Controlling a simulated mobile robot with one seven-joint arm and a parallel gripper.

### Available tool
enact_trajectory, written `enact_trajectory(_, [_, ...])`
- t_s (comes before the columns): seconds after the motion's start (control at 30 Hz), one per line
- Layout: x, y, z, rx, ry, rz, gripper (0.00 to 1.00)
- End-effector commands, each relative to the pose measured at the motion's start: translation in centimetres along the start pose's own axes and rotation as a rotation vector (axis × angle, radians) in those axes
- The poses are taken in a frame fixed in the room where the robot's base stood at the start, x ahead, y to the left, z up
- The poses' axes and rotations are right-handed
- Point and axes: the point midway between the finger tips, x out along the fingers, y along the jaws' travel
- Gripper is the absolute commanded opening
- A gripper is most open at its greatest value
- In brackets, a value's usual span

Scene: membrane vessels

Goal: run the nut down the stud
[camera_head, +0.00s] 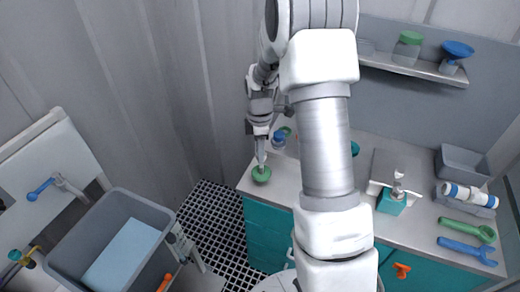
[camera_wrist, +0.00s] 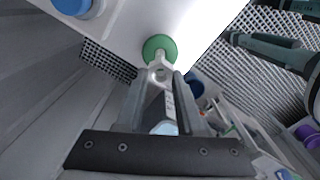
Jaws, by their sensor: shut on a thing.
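In the wrist view my gripper (camera_wrist: 161,80) is shut on a pale grey ring-ended piece (camera_wrist: 168,103) that lies between the fingers. Its ring end points at a round green thing (camera_wrist: 160,46) at the edge of the white counter. In the head view my gripper (camera_head: 261,158) points down just above the same green thing (camera_head: 261,174) at the counter's left corner. I cannot tell whether the piece touches it. A teal block with a metal fitting on top (camera_head: 392,200) stands farther right on the counter. I cannot make out a nut or a stud for certain.
Green (camera_head: 467,229) and blue (camera_head: 467,250) wrench-shaped tools lie at the counter's right, near a grey bin (camera_head: 462,160). A blue-topped jar (camera_head: 279,141) stands behind my gripper. A grey tub (camera_head: 150,203) is at lower left. My arm hides the counter's middle.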

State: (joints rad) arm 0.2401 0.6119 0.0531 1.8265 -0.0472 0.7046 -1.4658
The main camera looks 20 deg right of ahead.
Motion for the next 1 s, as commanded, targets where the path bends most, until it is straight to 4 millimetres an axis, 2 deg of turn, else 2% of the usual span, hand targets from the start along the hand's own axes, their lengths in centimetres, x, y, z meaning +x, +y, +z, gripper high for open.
enact_trajectory(1.0, [5.3,0.0,0.0,0.0,0.0,0.0,0.0])
